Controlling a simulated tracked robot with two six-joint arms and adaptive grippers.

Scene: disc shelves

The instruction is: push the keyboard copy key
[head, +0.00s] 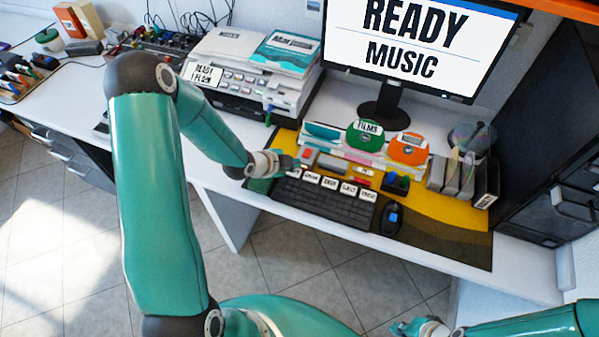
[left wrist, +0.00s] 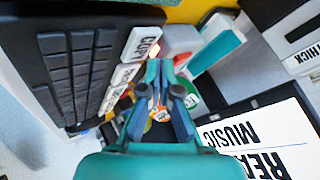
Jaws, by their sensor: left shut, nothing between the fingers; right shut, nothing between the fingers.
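The black keyboard (head: 322,202) lies on the mat at the front of the desk, with a row of white labelled keys along its far edge. It fills the upper left of the left wrist view (left wrist: 75,60). The white copy key (left wrist: 142,46) is at the top end of that row there. My left gripper (head: 296,161) is shut and empty, near the left end of the key row. In the left wrist view its fingertips (left wrist: 158,66) are close beside the copy key; I cannot tell whether they touch. My right gripper (head: 425,327) is shut and empty, low in front of the desk.
A mouse (head: 391,218) lies right of the keyboard. Green (head: 365,136) and orange (head: 408,148) discs stand behind it. The monitor (head: 410,45) reads READY MUSIC. A printer (head: 255,80) stands at the left. The yellow and dark mat (head: 440,205) has free room at right.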

